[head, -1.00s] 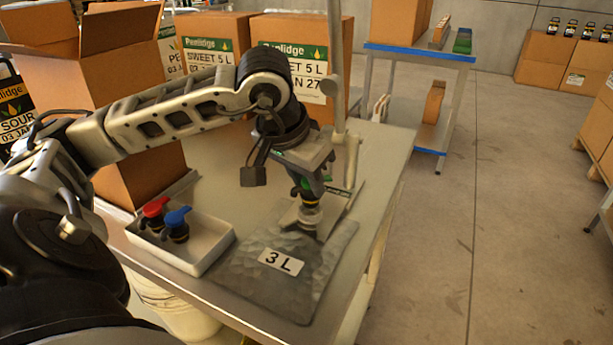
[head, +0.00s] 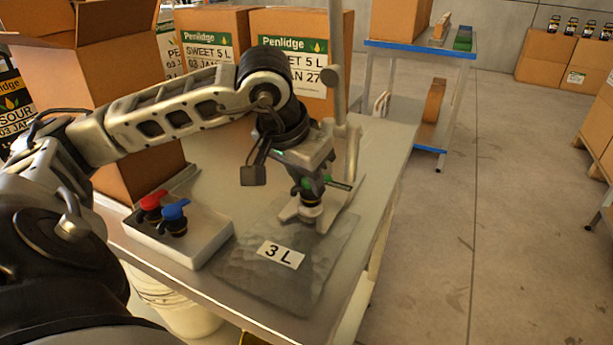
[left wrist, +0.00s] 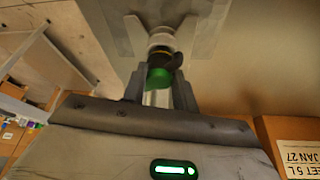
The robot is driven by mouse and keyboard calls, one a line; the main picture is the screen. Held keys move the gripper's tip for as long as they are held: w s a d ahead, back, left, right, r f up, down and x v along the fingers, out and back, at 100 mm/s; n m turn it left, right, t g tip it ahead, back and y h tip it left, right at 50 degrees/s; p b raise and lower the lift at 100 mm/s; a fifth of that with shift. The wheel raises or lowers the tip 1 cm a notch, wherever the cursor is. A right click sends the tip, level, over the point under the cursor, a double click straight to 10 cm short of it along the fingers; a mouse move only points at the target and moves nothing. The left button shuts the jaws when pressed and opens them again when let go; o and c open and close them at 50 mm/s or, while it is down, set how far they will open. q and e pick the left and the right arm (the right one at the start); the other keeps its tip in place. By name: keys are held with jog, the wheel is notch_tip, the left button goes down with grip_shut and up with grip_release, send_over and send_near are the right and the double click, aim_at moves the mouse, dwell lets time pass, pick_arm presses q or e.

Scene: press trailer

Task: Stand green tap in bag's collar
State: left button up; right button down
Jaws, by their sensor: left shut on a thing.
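The green tap (head: 308,185), with a black body, is held upright between the fingers of my left gripper (head: 311,182). The silver-grey bag (head: 265,262), labelled 3 L, lies flat on the table. Its pale collar (head: 309,212) sits at the bag's far right, directly below the tap. In the left wrist view, the green tap (left wrist: 158,78) is between the two fingers, and its black body meets the pale collar (left wrist: 162,39). I cannot tell how deep the tap sits in the collar. My right gripper is not in view.
A white tray (head: 205,252) with a red tap (head: 151,201) and a blue tap (head: 174,216) stands left of the bag. A metal post (head: 338,85) rises behind the collar. An open carton (head: 125,75) stands at the left. Bare table (head: 385,150) shows at the back right.

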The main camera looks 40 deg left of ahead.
pick_arm(q)
jog(key=shift+f, duration=0.2)
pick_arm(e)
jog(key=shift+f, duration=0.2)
pick_arm(q)
jog(key=o, duration=1)
jog(key=p+v, duration=0.3)
jog(key=v, duration=1.3)
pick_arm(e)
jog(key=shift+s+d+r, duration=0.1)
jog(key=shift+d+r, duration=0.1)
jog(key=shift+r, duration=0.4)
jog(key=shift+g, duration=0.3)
